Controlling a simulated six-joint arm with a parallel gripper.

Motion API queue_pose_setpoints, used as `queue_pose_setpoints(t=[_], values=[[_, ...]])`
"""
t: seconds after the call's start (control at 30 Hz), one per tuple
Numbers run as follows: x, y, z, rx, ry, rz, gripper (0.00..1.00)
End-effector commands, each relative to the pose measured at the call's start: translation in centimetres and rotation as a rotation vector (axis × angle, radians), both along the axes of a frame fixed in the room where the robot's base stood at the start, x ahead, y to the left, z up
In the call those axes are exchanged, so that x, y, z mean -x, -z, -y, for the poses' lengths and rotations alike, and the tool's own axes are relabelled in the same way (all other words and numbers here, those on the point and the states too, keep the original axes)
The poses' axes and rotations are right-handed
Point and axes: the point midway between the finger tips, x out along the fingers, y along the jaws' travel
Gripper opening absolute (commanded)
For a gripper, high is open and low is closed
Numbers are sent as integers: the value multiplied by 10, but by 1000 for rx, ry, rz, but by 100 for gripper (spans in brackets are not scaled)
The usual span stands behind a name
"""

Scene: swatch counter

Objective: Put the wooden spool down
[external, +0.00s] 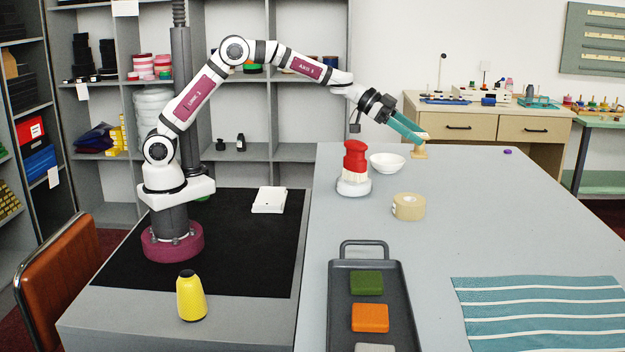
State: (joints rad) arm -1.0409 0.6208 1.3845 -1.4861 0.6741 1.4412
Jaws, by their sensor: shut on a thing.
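The wooden spool (419,152) is pale wood, with a narrow middle and a wider foot. It is upright near the far side of the grey counter (480,210), right of the white bowl. My gripper (424,138) reaches in from the upper left with teal fingers and is shut on the top of the spool. The fingers hide part of the spool's upper end. I cannot tell whether its foot touches the counter or hangs slightly above it.
A white bowl (388,163) and a red-topped object with a white base (355,172) stand left of the spool. A tan tape roll (408,206) is nearer. A dark tray (338,300) with coloured blocks and a striped teal cloth (540,312) lie in front. The right-middle counter is clear.

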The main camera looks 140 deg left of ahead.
Motion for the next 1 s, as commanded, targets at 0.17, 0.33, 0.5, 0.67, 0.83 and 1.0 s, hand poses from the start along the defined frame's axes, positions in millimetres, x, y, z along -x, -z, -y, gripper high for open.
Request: queue_pose_setpoints(t=[0.17, 0.33, 0.5, 0.67, 0.83, 1.0], values=[[-2, -12, 3, 1, 2, 0, 0], [-30, -22, 41, 1, 29, 7, 0], [-71, -38, 117, 3, 78, 16, 0], [-99, -53, 220, 6, 139, 23, 0], [-97, -62, 334, 11, 207, 25, 0], [-77, -64, 409, 12, 254, 22, 0]])
